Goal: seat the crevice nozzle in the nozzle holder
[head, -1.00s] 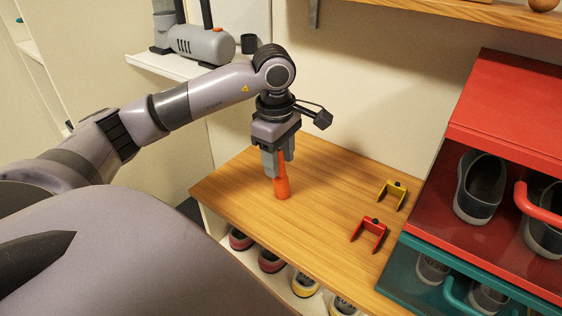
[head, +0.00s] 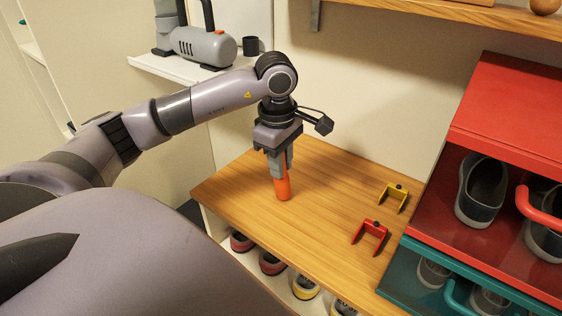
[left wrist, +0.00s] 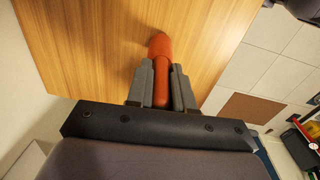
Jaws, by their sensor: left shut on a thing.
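The orange crevice nozzle (head: 283,189) stands upright on the wooden top, its wide end down. My left gripper (head: 280,165) points down over it and is shut on its narrower upper part. In the left wrist view the two grey fingers (left wrist: 161,88) press on the nozzle (left wrist: 160,47) from both sides. A dark round cup (head: 251,45), which looks like the nozzle holder, is on the white wall shelf beside the grey vacuum; its inside is hidden. My right gripper is in neither view.
The grey vacuum (head: 205,46) lies on the white shelf (head: 165,69) at the back left. A yellow bracket (head: 393,197) and a red bracket (head: 370,235) stand on the wooden top (head: 325,205). Red and teal cubbies with shoes (head: 482,190) are at the right. The top around the nozzle is clear.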

